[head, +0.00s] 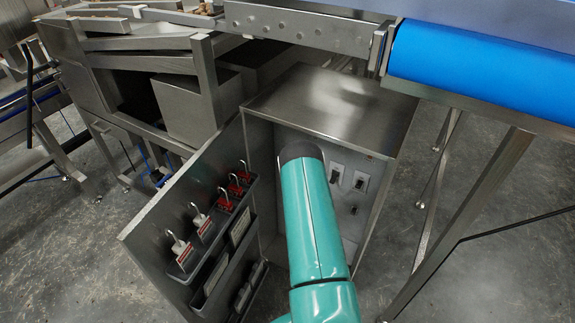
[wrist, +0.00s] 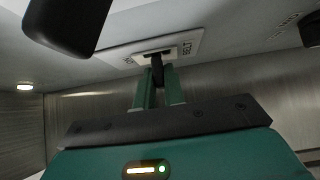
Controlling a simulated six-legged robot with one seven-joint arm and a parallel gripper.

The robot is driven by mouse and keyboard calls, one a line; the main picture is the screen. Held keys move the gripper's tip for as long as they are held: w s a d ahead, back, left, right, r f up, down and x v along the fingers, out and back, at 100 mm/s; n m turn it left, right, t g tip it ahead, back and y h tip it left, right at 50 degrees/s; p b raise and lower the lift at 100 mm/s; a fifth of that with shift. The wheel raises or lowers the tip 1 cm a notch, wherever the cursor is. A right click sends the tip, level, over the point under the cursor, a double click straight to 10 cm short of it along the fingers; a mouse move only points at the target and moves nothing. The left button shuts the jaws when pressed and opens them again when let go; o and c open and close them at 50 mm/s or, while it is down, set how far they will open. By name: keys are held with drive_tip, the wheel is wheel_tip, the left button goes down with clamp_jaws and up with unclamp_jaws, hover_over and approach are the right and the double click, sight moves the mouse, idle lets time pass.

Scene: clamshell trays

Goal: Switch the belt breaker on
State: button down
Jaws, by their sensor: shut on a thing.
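In the wrist view, the belt breaker's pale plate (wrist: 187,44) is at upper middle, with small turned lettering that looks like BELT. Its black lever (wrist: 157,68) sticks out from a dark slot. My gripper (wrist: 158,88) has its two teal fingers on either side of the lever and is shut on it. I cannot tell from this angle whether the lever stands at on or off. In the head view, my arm reaches into the open steel cabinet (head: 335,100) and hides my gripper and the belt breaker.
Other switches (head: 360,182) sit on the cabinet's back panel, right of my arm. The open door (head: 160,215) holds red tags and racks at left. A large black handle (wrist: 70,25) is close to my gripper in the wrist view. A blue conveyor (head: 480,65) runs above right.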

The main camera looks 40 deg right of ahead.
drive_tip(key=m+g+y, duration=0.1)
drive_tip(key=r+m+g, duration=0.1)
drive_tip(key=m+g, duration=0.1)
drive_tip(key=shift+w+d+r+y, duration=0.1)
drive_tip(key=shift+d+r+y, duration=0.05)
drive_tip(key=shift+r+y, duration=0.2)
drive_tip(key=shift+y, duration=0.25)
drive_tip(key=c, duration=1.8)
unclamp_jaws()
drive_tip(key=shift+o, duration=0.2)
drive_tip(key=v, duration=1.4)
drive_tip(key=shift+w, duration=0.1)
